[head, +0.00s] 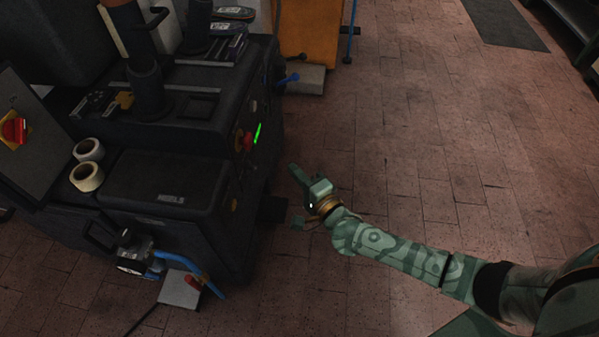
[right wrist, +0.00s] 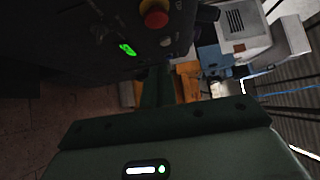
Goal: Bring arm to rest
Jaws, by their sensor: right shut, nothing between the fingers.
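My right arm (head: 405,258) reaches in from the lower right over the brick floor. Its gripper (head: 294,170) is shut and empty, just to the right of the dark press (head: 165,185), with a gap between them in the picture. In the right wrist view the shut fingers (right wrist: 158,85) point toward the press front, which carries a red button (right wrist: 155,15) and a lit green indicator (right wrist: 127,49). The red button (head: 246,141) and the green light (head: 257,133) also show in the head view. My left gripper is not in view.
A dark pedal or step (head: 272,209) juts from the press below my gripper. Two tape rolls (head: 87,177) sit on the press at left. A grey box (head: 180,288) with a blue hose lies at its foot. The floor (head: 430,130) to the right is free.

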